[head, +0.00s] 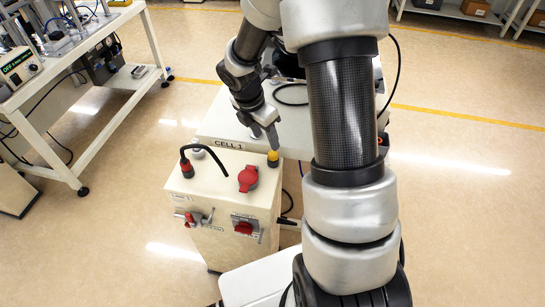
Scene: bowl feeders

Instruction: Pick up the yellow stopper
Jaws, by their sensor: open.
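The yellow stopper (273,156) stands at the back right corner of the cream cabinet's top (219,167), and looks small and upright. My gripper (265,136) hangs just above and slightly left of it, pointing down. Its fingers look apart, with nothing seen held between them. From this angle I cannot tell whether the fingertips touch the stopper or sit a little behind it.
On the cabinet top are a red socket (248,178), a red plug with a black cable (187,167) and a grey round fitting (198,152). A white surface marked CELL 1 (215,128) adjoins behind.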

